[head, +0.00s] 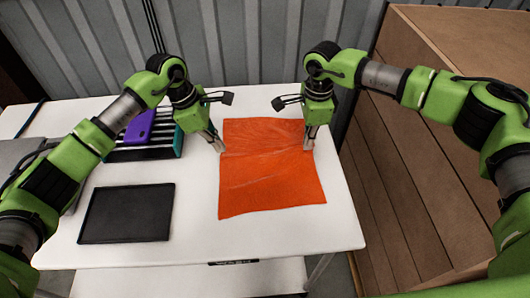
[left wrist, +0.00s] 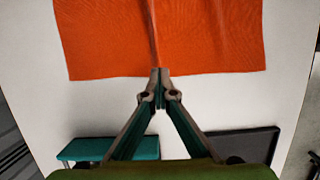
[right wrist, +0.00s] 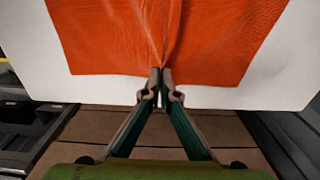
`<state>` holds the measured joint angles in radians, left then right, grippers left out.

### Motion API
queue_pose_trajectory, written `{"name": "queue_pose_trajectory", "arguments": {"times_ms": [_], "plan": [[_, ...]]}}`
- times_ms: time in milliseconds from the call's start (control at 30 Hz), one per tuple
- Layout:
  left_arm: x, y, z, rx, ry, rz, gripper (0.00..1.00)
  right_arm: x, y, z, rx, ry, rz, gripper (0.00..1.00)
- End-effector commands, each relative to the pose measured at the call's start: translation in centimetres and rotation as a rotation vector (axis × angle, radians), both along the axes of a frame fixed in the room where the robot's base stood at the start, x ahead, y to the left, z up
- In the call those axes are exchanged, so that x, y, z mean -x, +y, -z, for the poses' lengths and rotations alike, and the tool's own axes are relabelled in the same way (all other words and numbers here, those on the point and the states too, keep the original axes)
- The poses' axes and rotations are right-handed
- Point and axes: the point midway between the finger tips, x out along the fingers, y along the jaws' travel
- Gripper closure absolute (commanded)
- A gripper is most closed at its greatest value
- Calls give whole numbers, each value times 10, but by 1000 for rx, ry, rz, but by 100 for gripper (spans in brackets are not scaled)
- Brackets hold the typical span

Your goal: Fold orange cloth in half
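The orange cloth (head: 270,185) lies spread out on the white table, with faint creases running across it. My left gripper (head: 219,147) is at its left edge, and my right gripper (head: 309,146) is at its right edge. In the left wrist view the fingertips (left wrist: 158,74) are together on the cloth's edge, and a pinched ridge runs away from them. In the right wrist view the fingertips (right wrist: 160,74) are likewise closed on the opposite edge, with creases gathering there. The bits of edge between the fingertips are hidden.
A black tablet-like panel (head: 127,213) lies on the table left of the cloth. Behind it is a striped rack (head: 150,152) with a purple item (head: 139,127). Large brown cartons (head: 430,150) stand close to the table's right side. The table front (head: 270,235) is clear.

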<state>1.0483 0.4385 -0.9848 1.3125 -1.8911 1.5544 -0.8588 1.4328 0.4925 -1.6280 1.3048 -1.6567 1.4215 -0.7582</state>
Motion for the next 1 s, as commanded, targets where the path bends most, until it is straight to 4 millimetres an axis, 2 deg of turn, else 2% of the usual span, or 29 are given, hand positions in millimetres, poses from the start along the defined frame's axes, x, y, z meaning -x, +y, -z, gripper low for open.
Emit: {"name": "queue_pose_trajectory", "arguments": {"times_ms": [100,367,533,767,800,867,1000], "plan": [[0,0,-5,0,0,0,100,0,0,-5,1,0,0,100],[0,0,-5,0,0,0,100,0,0,-4,1,0,0,100],[0,0,-5,0,0,0,58,0,0,-5,0,0,0,100],[0,0,-5,0,0,0,58,0,0,-5,0,0,0,100],[0,0,-5,0,0,0,58,0,0,-5,0,0,0,97],[0,0,-5,0,0,0,58,0,0,-5,0,0,0,81],[0,0,-5,0,0,0,58,0,0,-5,0,0,0,80]]}}
